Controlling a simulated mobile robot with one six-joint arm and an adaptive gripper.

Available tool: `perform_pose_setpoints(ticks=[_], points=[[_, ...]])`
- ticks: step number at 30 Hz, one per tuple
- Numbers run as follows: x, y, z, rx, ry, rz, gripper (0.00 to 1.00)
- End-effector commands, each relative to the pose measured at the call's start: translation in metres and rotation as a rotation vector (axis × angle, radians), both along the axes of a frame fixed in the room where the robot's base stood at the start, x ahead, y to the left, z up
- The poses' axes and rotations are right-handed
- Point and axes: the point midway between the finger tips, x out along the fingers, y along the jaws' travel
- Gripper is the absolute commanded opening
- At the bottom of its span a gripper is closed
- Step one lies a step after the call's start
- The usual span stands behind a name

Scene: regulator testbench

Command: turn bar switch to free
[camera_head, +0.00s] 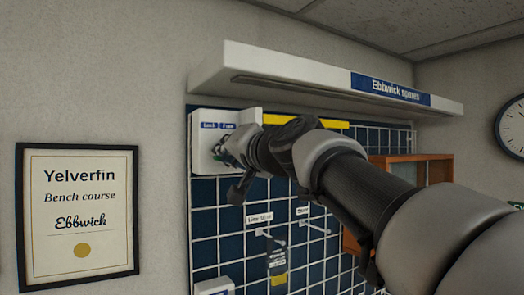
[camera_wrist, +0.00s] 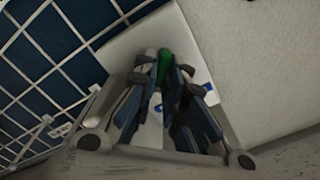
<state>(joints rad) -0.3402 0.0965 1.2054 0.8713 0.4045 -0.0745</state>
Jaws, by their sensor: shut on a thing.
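The switch box (camera_head: 201,150) is a white case on the wall board at the upper left of the grid. Two blue labels on it seem to read "Lock" (camera_head: 209,125) and "Free" (camera_head: 227,125). My gripper (camera_head: 226,158) is at the front of this box, and my wrist hides much of its right side. In the wrist view my gripper (camera_wrist: 157,62) is closed around the green bar of the switch (camera_wrist: 164,68), with the white box behind. The fingers hide most of the bar, so I cannot tell its exact angle.
A white shelf marked "Ebbwick spares" (camera_head: 390,88) juts out above my arm. Hooks with tags, one labelled "Line pilot" (camera_head: 259,218), stick out below. A wooden frame (camera_head: 432,170) is to the right. A framed certificate (camera_head: 78,217) hangs at left.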

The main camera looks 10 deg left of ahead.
Motion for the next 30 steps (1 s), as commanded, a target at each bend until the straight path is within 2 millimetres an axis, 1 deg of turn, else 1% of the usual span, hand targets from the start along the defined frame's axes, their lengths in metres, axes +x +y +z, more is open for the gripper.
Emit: perform_pose_setpoints(ticks=[6, 19, 20, 28, 30], points=[[0.0001, -0.0002, -0.0005, 0.032, 0.025, -0.001, 0.0], [0.0002, -0.0001, -0.0006, 0.038, 0.029, 0.001, 0.0], [0.0002, -0.0001, -0.0006, 0.038, 0.029, 0.001, 0.13], [0.0002, -0.0001, -0.0004, 0.037, 0.028, 0.0, 0.31], [0.0, -0.0001, -0.0004, 0.037, 0.028, 0.0, 0.31]])
